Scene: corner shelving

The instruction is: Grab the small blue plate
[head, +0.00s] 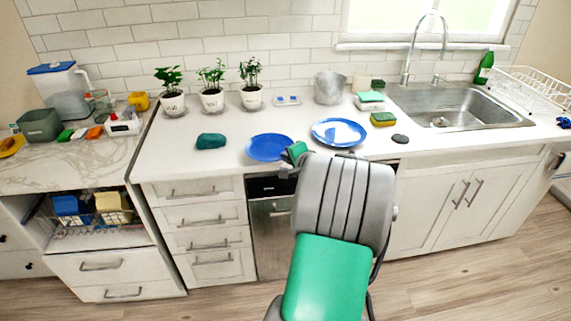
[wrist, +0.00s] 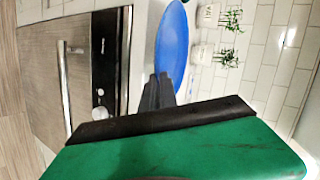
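The small blue plate (head: 269,147) lies flat near the front edge of the white counter. It also shows in the wrist view (wrist: 172,45), just beyond my fingertips. A larger blue plate (head: 322,133) with a white patch on it lies to its right, farther back. My gripper (head: 288,172) is at the counter's front edge, just right of and in front of the small plate. In the wrist view its dark fingers (wrist: 158,88) are close together, with nothing visible between them. Whether the fingertips touch the plate's rim I cannot tell.
A teal lump (head: 211,141) lies left of the small plate. Potted plants (head: 212,98) stand along the back wall. A dark grey oval (head: 400,139) and sponges (head: 383,119) lie right, near the sink (head: 455,108). A dishwasher (head: 270,225) is below the counter. Counter left of the small plate is mostly clear.

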